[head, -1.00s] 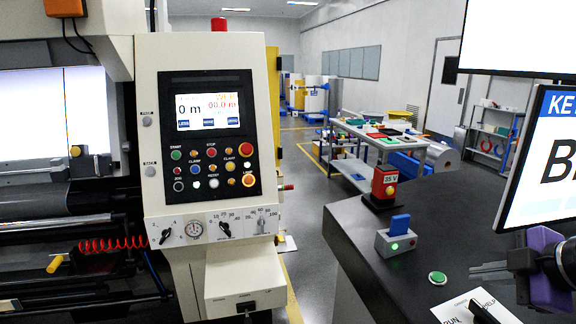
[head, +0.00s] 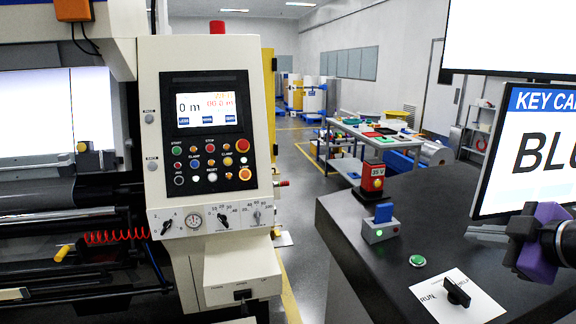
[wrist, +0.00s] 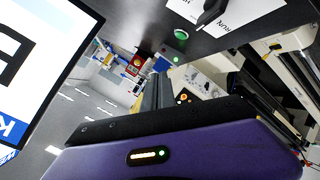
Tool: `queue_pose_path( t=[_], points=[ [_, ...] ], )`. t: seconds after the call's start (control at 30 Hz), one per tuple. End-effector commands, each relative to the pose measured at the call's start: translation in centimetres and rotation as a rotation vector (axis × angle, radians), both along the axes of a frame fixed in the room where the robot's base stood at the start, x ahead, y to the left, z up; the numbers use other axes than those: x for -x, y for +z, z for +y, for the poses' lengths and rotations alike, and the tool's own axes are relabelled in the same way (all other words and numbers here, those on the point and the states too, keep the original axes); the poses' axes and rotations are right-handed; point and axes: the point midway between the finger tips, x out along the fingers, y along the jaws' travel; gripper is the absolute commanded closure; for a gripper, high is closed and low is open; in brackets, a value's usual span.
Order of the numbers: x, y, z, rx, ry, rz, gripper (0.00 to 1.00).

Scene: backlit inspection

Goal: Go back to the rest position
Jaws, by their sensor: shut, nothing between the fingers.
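My gripper (head: 486,233) is at the right of the head view, above the black bench and just below the large screen. Its body is purple, and its grey fingers point left, together and with nothing visible between them. In the wrist view my gripper (wrist: 157,92) shows its dark fingers past the purple body. No object hangs from it. Below it in the head view are a white RUN/HELP card with a black knob (head: 456,292) and a green button (head: 418,261).
A screen reading "KEY CA" and "BLU" (head: 530,150) stands close behind my gripper. The black bench (head: 350,235) carries a grey box with a blue switch (head: 380,225) and a red 35 V unit (head: 373,178). A machine panel (head: 208,130) stands at left. Grey floor lies between.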

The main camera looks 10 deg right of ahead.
Motion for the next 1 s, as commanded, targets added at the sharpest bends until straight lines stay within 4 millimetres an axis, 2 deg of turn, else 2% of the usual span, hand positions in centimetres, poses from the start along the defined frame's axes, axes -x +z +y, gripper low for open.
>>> queue_pose_path(
  t=[0.1, 0.3, 0.47, 0.67, 0.87, 1.0],
  points=[
    [-0.7, 1.7, -0.7, -0.057, -0.06, -0.11, 1.0],
    [-1.6, 3.9, -1.0, -0.227, -0.161, -0.341, 1.0],
    [-1.5, 4.1, -0.4, -0.423, -0.247, -0.544, 1.0],
    [0.3, 1.8, 1.2, -0.638, -0.345, -0.729, 1.0],
    [3.5, -2.2, 3.8, -0.788, -0.426, -0.832, 1.0],
    [6.2, -5.4, 6.1, -0.855, -0.469, -0.864, 1.0]
  ],
)
